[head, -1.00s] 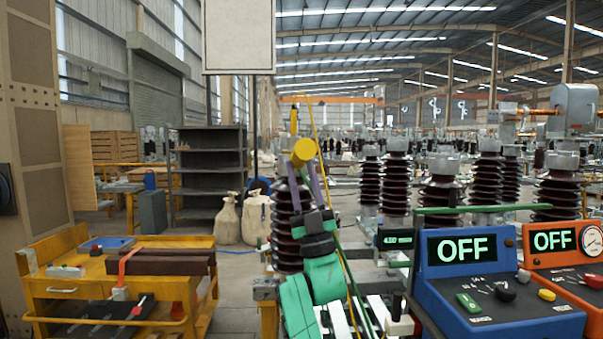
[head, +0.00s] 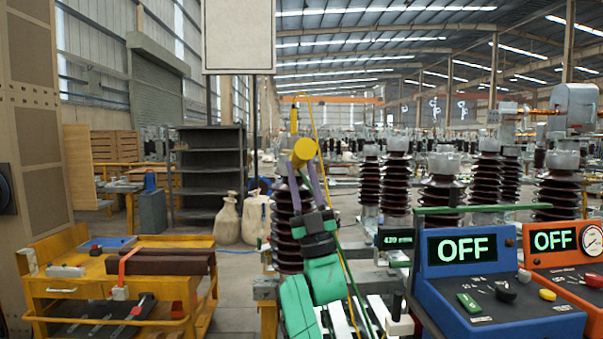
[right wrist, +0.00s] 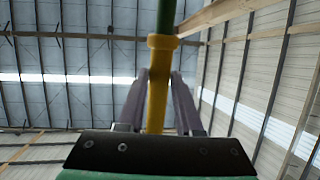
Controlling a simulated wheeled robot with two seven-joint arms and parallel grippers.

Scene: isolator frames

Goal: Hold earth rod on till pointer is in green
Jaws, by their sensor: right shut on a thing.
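My right gripper (head: 308,180) is raised in front of a dark brown ribbed insulator (head: 286,220), its fingers closed around the yellow part of the earth rod (head: 303,152). In the right wrist view the rod (right wrist: 157,95) runs between the two fingers (right wrist: 158,100), with a yellow collar and a green length beyond. Whether its far end touches anything is hidden. A round white gauge (head: 591,240) sits on the orange box at the right edge. Its pointer is too small to read against any green zone. My left gripper is not in view.
A blue console (head: 480,295) and an orange box (head: 560,273) both show OFF. A small green-digit display (head: 396,238) stands left of the console. A yellow cart (head: 165,287) is at the lower left. More ribbed insulators (head: 488,185) stand behind.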

